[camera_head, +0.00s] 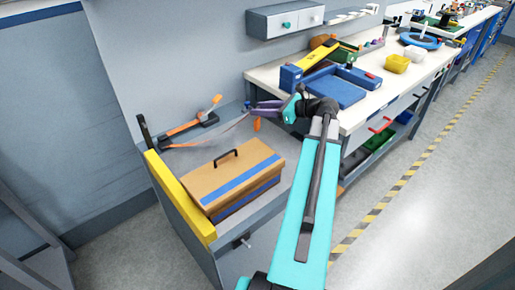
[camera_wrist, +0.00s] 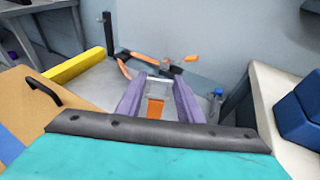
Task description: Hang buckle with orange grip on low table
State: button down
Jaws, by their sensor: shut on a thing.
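My gripper (camera_head: 256,108), with purple fingers, is shut on the buckle's orange grip (camera_head: 257,124) and holds it above the back right of the low table (camera_head: 262,228). In the wrist view the orange grip (camera_wrist: 155,108) is between the fingers (camera_wrist: 157,92), with a pale grey part at its far end. A thin line seems to run from the gripper toward the lower left in the head view. An orange and black fixture (camera_head: 190,130) stands at the back of the low table, apart from the gripper; it also shows in the wrist view (camera_wrist: 172,68).
A tan toolbox (camera_head: 232,172) with a blue stripe sits on the low table. A yellow bar (camera_head: 180,198) and a dark post (camera_head: 144,132) edge its left side. A bottle (camera_wrist: 215,102) stands right of the fingers.

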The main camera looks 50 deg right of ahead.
aim_at(259, 125)
jog(key=shift+f, duration=0.15)
jog(key=shift+f, duration=2.35)
jog(key=shift+f, duration=0.1)
notch_tip(259, 125, down, 2)
jog(key=shift+f, duration=0.2)
jog(key=shift+f+p, duration=0.5)
jog(key=shift+f, duration=0.5)
jog(key=shift+f, duration=0.2)
jog(key=c, duration=1.2)
grip_release()
jog(key=shift+f+b, duration=0.15)
jog(key=shift+b, duration=0.55)
